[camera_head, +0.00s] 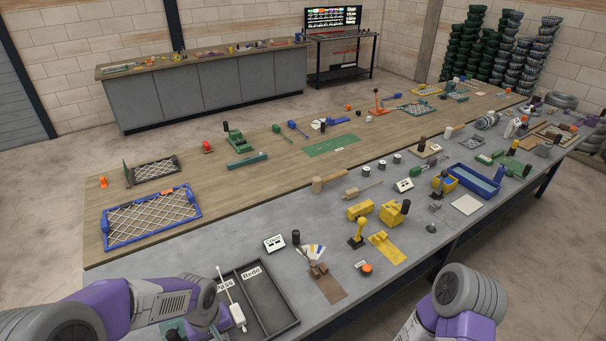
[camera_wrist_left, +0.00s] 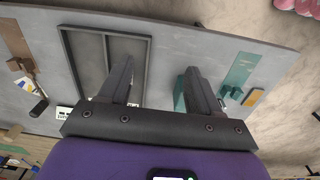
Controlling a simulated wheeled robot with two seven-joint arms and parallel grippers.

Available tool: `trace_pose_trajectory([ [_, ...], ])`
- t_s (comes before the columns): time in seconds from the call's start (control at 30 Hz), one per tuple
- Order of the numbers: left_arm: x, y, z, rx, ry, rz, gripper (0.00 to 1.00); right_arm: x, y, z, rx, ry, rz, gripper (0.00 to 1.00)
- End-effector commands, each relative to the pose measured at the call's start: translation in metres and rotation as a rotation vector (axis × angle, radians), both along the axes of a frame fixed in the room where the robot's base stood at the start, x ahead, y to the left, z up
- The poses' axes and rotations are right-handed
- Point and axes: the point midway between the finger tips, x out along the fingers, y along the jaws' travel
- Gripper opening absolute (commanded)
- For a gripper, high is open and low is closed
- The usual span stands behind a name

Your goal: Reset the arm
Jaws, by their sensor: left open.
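My left gripper (camera_wrist_left: 160,78) is open in the left wrist view, its two dark fingers apart with nothing between them. It hangs over the near left part of the grey workbench (camera_wrist_left: 165,50). A dark two-compartment tray (camera_wrist_left: 107,32) lies beyond the left finger, which covers part of it. In the head view my left arm reaches in at the lower left, beside the same tray (camera_head: 290,325), labelled Pass and Redo. I cannot make out the left fingers there. My right arm shows at the lower right, but its gripper is out of view.
A teal block (camera_wrist_left: 180,95) is near the right finger. A brown fixture (camera_head: 326,289) and an orange-red button (camera_head: 366,268) are right of the tray. A blue-framed mesh panel (camera_head: 150,238) lies farther back.

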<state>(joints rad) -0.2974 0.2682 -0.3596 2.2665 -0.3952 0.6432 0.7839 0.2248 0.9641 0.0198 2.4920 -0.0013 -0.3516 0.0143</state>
Motion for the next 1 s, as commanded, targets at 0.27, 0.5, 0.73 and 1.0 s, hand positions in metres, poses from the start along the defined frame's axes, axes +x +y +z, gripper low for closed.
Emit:
trace_pose_trajectory([
  [0.27, -0.009, -0.030, -0.100, -0.099, 0.010, -0.120, 0.63, 0.002, 0.000, -0.034, -0.001, -0.003, -0.001, 0.67],
  [0.5, -0.035, -0.065, -0.209, -0.219, -0.009, -0.216, 0.63, 0.001, 0.000, -0.070, 0.000, -0.001, 0.000, 0.67],
  [0.73, -0.072, -0.098, -0.299, -0.311, -0.062, -0.266, 0.63, 0.002, 0.000, -0.105, 0.000, -0.002, -0.001, 0.67],
  [1.0, -0.084, -0.108, -0.321, -0.325, -0.094, -0.279, 0.63, 0.002, 0.000, -0.112, 0.000, -0.001, 0.000, 0.67],
])
